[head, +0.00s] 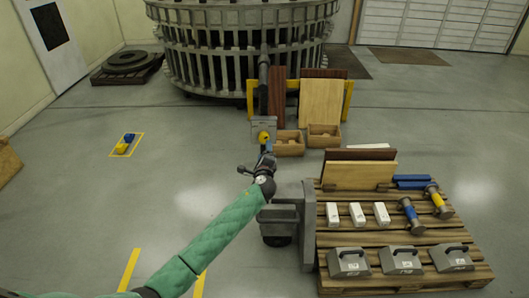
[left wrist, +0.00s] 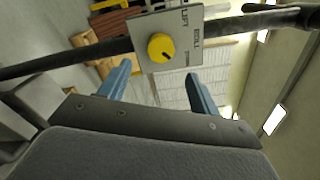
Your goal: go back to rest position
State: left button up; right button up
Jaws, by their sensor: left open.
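My left gripper (head: 267,148) reaches out from my green-sleeved arm to just in front of a small grey control panel (head: 264,126) with a yellow knob (head: 263,137). In the left wrist view, my two blue fingers (left wrist: 158,70) stand apart with nothing between them. The yellow knob (left wrist: 161,47) and the lettered panel (left wrist: 190,25) lie beyond the fingertips. I cannot tell the exact gap between fingers and knob. My right gripper is in neither view.
A pallet (head: 400,236) at the right holds grey handled blocks, white boxes, boards and cylindrical tools. A large slotted ring structure (head: 240,50) stands behind the panel. Wooden crates (head: 289,143) sit near the panel. The floor at the left is mostly clear.

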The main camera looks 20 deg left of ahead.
pick_arm(q)
jog(key=shift+n, duration=0.3)
jog(key=s+d+f+n+g+h, duration=0.2)
jog(key=s+f+n+g, duration=0.3)
jog(key=s+f, duration=0.5)
jog(key=s+d+f+n+g+h, duration=0.2)
jog(key=s+f, duration=0.9)
jog(key=s, duration=1.7)
jog(key=s+d+f+n+g+h, duration=0.1)
jog(key=s+d+f+n+g, duration=0.4)
jog(key=s, duration=1.4)
notch_tip(320, 180, down, 6)
jog(key=n+g, duration=0.3)
jog(key=n, duration=0.2)
jog(key=shift+d+g+h, duration=0.15)
jog(key=shift+g+h, duration=0.25)
